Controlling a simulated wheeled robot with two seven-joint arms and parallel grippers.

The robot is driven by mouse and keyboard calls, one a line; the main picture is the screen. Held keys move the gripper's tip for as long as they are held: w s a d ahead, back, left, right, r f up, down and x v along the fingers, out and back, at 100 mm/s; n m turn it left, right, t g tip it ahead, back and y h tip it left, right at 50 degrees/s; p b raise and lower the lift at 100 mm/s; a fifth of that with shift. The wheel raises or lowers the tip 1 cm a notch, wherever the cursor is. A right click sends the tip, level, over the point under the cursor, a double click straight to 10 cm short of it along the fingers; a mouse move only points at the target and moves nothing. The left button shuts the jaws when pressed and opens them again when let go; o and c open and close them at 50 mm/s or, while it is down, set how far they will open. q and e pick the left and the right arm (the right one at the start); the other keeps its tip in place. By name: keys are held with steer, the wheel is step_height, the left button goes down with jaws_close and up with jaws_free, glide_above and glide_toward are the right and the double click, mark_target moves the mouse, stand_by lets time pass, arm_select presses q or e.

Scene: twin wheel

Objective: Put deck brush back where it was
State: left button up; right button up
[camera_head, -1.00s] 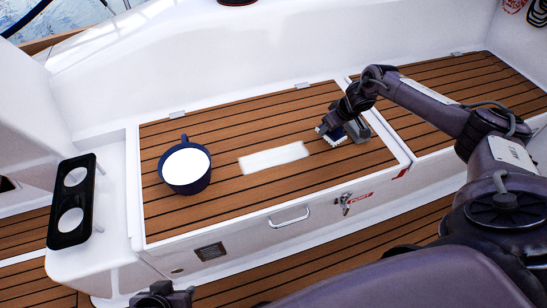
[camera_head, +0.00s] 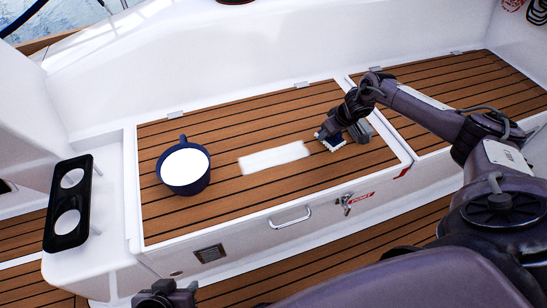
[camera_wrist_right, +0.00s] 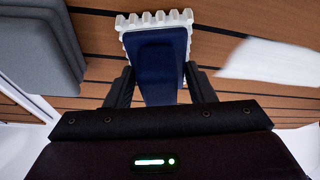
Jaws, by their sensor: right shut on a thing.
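The deck brush (camera_head: 334,143) has a blue body and white bristles and is over the teak bench top (camera_head: 225,200), toward its right end. In the right wrist view the blue body of the brush (camera_wrist_right: 158,55) lies between the two dark fingers of my right gripper (camera_wrist_right: 158,88). My right gripper (camera_head: 340,126) is shut on it. I cannot tell whether the bristles touch the wood. My left gripper (camera_head: 165,292) is low at the bottom left, apart from everything, and its jaws are not clear.
A white rectangular patch (camera_head: 274,156) lies on the bench, left of the brush. A grey block-like thing (camera_wrist_right: 38,45) is close beside the brush. A black cup holder (camera_head: 69,203) is at the left.

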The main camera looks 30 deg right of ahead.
steer(key=shift+f, duration=0.25)
stand_by(0.4)
steer(key=o, duration=1.1)
steer(key=shift+c, duration=0.2)
steer(key=shift+o, duration=0.5)
steer(key=shift+o, duration=1.1)
